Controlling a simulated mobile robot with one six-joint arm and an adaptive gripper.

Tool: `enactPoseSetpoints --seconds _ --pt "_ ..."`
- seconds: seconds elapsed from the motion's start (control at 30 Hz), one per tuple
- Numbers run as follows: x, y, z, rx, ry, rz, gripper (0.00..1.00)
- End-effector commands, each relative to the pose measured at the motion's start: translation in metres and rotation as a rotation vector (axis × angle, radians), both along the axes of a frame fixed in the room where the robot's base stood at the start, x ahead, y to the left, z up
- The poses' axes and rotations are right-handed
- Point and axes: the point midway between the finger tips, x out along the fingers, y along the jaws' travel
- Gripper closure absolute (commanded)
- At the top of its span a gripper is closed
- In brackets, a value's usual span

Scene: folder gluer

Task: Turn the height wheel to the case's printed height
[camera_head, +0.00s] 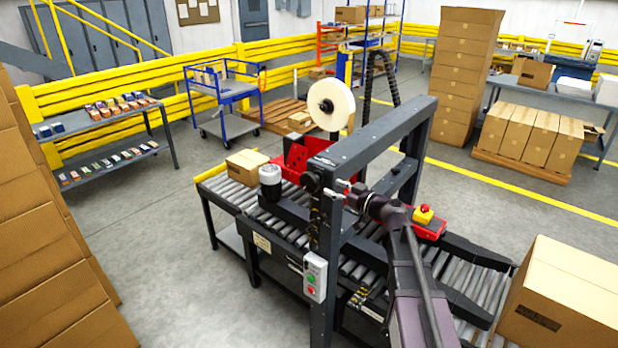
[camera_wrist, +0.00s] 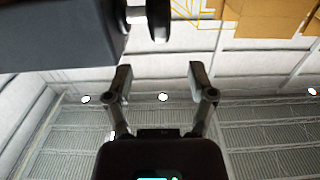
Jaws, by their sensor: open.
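The height wheel is a dark round knob (camera_head: 312,182) on the near upright of the case sealer frame. In the wrist view the wheel (camera_wrist: 158,20) shows edge-on on a short shaft from a dark block, beyond my fingertips. My gripper (camera_head: 338,188) is beside the wheel in the head view, apart from it as far as I can tell. In the wrist view my gripper (camera_wrist: 158,76) is open, with nothing between the fingers. A large carton (camera_head: 565,290) at the right has a dark printed label, too small to read. The scale by the wheel is unreadable.
The sealer's crossbeam (camera_head: 375,135) stands close above my gripper. A control box (camera_head: 315,275) with green and red buttons hangs on the near upright. A red emergency stop (camera_head: 424,213) sits to the right. A small carton (camera_head: 247,163) lies on the roller conveyor's far end.

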Motion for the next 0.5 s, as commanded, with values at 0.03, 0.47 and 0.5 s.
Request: enactPoseSetpoints --seconds 0.03,0.47,0.5 --pt "0.007 0.007 0.0 0.0 0.0 0.003 0.29" --pt "0.046 0.058 0.0 0.0 0.0 0.002 0.29" --pt "0.049 0.062 0.0 0.0 0.0 0.002 0.29"
